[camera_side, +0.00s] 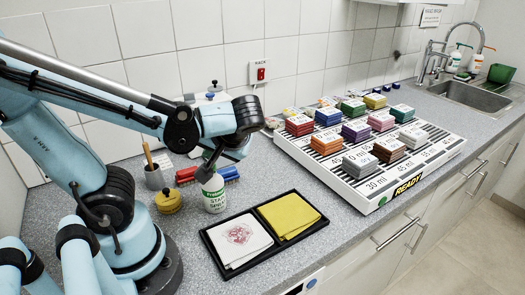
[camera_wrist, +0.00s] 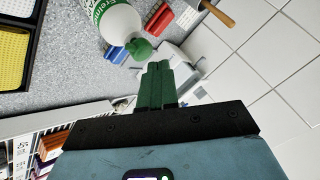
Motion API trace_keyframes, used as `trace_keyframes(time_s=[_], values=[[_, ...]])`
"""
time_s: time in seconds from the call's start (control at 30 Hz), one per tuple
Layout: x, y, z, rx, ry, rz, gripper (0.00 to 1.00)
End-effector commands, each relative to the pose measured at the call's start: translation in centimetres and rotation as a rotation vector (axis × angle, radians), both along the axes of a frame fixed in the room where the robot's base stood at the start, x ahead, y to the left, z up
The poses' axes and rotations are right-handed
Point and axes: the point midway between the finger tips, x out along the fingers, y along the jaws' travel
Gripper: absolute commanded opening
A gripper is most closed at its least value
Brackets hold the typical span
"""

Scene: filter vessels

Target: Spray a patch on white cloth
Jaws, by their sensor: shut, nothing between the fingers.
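The white cloth (camera_side: 238,242) lies in the left compartment of a black tray (camera_side: 222,264) and bears a pinkish-red patch. A yellow cloth (camera_side: 288,215) lies in the right compartment. A white spray bottle (camera_side: 214,197) with a green label stands behind the tray, left of its middle. In the wrist view the bottle (camera_wrist: 119,27) shows its green nozzle (camera_wrist: 140,49) close to my green fingertips. My gripper (camera_wrist: 158,67) is shut and empty beside the nozzle; I cannot tell whether they touch. In the side view the fingers are mostly hidden near the bottle top.
Red and blue brushes (camera_side: 225,173) lie behind the bottle. A white board (camera_side: 372,194) with several coloured blocks fills the right.

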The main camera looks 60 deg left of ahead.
Motion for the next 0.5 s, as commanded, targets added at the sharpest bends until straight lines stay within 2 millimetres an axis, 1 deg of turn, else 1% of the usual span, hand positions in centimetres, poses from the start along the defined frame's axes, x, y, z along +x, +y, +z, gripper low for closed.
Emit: trace_keyframes(time_s=[0.13, 0.5], values=[[-0.04, 0.01, 0.54, 0.000, 0.000, 0.000, 0.00], [-0.03, 0.01, 0.79, 0.000, 0.000, 0.000, 0.00]])
